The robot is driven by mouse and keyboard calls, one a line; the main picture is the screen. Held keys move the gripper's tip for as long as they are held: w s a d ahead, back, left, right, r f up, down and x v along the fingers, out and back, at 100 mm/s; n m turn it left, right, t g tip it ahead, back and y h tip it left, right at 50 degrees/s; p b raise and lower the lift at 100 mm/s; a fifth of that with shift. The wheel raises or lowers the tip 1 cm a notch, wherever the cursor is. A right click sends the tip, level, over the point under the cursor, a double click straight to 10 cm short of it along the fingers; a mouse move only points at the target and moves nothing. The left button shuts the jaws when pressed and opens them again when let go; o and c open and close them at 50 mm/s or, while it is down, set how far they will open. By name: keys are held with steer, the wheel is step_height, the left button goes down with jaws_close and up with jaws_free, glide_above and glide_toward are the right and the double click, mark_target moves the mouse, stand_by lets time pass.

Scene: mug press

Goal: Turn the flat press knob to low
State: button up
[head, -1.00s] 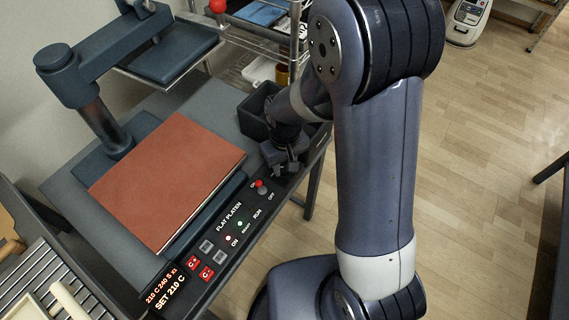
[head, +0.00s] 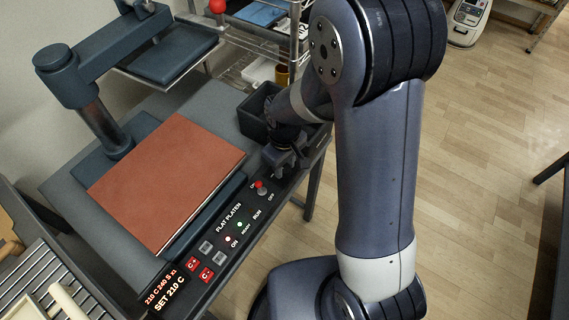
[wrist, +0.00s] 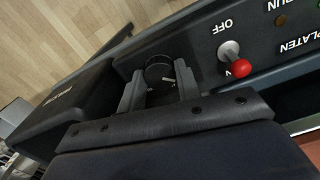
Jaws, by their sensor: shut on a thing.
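The flat press knob (wrist: 159,70) is a dark round knob with a pale mark, on the black control panel in the wrist view. My gripper (wrist: 158,84) has one finger on each side of it and is shut on it. In the head view my gripper (head: 283,170) is at the far right end of the panel and hides the knob. The knob's setting labels cannot be read. The flat press (head: 170,175) has a reddish-brown top, and its panel display (head: 168,290) reads SET 210 C.
A red-tipped toggle switch (wrist: 238,63) marked OFF is close to the right of my gripper in the wrist view. A dark bin (head: 253,112) stands behind my gripper. Red C buttons (head: 206,275) are further down the panel. Open floor lies to the right.

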mark_target(285, 168)
steer(key=o, duration=1)
step_height(285, 168, up, 11)
steer(key=shift+f+p, duration=0.1)
steer(key=shift+p, duration=0.55)
step_height(285, 168, down, 11)
steer(key=shift+r+b, duration=0.1)
steer(key=shift+b, duration=0.55)
